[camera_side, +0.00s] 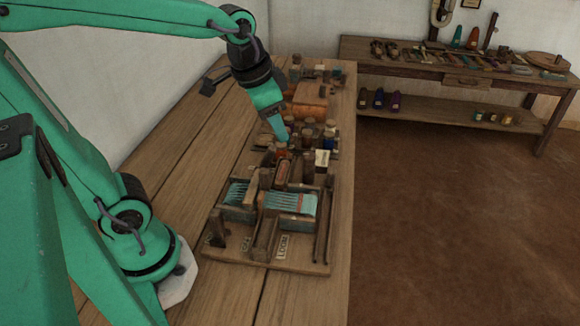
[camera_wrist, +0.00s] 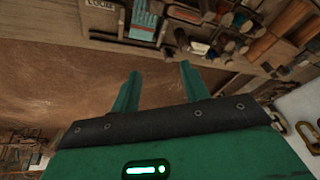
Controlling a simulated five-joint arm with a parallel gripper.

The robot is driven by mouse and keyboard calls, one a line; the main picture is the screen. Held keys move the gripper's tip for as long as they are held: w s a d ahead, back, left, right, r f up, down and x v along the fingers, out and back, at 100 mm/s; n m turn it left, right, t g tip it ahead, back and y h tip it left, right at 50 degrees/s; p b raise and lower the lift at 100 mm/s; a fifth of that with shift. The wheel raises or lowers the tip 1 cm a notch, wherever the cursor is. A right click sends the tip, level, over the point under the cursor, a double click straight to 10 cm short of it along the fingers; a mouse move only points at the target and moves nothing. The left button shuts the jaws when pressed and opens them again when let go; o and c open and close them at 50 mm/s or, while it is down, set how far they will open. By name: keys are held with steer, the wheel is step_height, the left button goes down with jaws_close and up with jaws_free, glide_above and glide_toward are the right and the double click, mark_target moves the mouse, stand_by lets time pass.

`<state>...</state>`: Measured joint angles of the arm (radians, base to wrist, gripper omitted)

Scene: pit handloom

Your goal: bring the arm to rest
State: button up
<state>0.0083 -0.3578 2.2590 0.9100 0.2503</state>
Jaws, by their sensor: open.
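My gripper (camera_side: 279,129) is a green one on a green arm. In the side view it points down over the far part of the wooden table, above or among small wooden items; whether it touches any cannot be told. In the wrist view its two green fingers (camera_wrist: 158,82) stand apart with nothing between them, and brown floor shows behind them. The loom model (camera_side: 270,220) sits on the table nearer the side camera, with blue-green threads, wooden bars and a label reading "LOOM". Part of it also shows at the top of the wrist view (camera_wrist: 145,20).
The wooden table (camera_side: 180,190) has bare planks left of the loom. An orange-brown block (camera_side: 310,98) and several small spools and pegs crowd the area around my gripper. A second bench (camera_side: 450,62) with tools and a lower shelf stands at the back right. Brown floor (camera_side: 450,200) is open between.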

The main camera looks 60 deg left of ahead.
steer(key=s+n+t, duration=0.1)
steer(key=s+n, duration=0.2)
steer(key=s, duration=0.5)
steer(key=shift+a+r+t, duration=0.15)
steer(key=shift+t, duration=0.25)
